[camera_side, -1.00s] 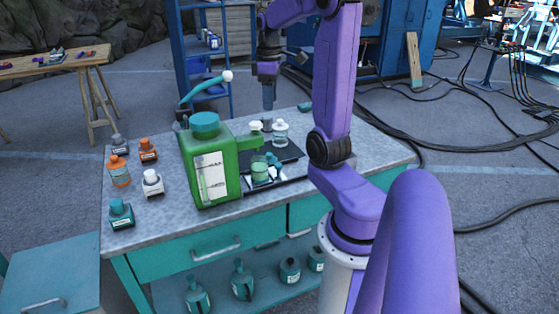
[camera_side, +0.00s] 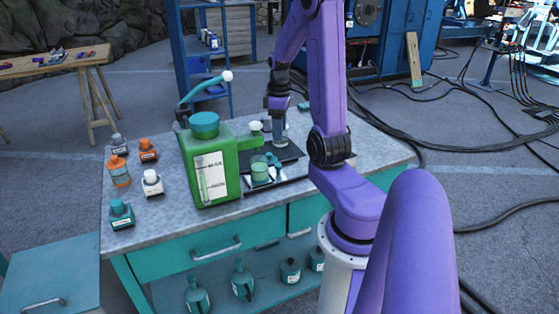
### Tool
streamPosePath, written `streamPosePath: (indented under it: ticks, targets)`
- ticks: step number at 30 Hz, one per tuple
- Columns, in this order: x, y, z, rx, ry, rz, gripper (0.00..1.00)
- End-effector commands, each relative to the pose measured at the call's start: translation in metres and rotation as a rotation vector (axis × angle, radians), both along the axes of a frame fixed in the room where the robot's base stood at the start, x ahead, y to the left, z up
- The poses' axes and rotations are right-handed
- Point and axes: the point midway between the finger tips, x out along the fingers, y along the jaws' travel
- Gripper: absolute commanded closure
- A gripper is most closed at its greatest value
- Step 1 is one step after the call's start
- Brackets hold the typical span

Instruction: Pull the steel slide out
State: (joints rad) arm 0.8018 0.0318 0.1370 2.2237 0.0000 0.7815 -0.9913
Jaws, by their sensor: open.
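I cannot clearly pick out a steel slide. A green dispenser (camera_side: 208,165) with a teal cap and a curved lever ending in a white ball stands on the workbench. A dark tray (camera_side: 290,154) lies to its right, with a small green jar (camera_side: 259,170) and small teal and white items on it. My gripper (camera_side: 279,138) points down over the far part of the tray, to the right of the dispenser. It is open. Its fingers are small and overlap the spot of a clear bottle, so I cannot tell whether they touch anything.
Orange, white, grey and teal bottles stand on the bench's left side, one being an orange bottle (camera_side: 120,172). The bench has teal drawers (camera_side: 205,255) with handles and a lower shelf of bottles. Grey bench top (camera_side: 375,150) is free at the right. A blue rack stands behind.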

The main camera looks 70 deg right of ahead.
Motion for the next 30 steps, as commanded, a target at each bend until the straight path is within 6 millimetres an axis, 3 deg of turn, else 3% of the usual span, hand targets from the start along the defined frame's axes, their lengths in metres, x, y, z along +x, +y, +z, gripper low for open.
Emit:
streamPosePath:
  ticks: [6, 16, 24, 30]
  targets:
    - [-0.001, 0.001, -0.042, 0.004, 0.005, 0.0, 0.46]
    - [-0.001, 0.001, -0.093, 0.004, 0.004, 0.0, 0.46]
    - [0.0, 0.0, -0.116, 0.002, 0.001, 0.0, 0.46]
    - [0.0, 0.0, -0.12, -0.001, -0.001, 0.0, 0.46]
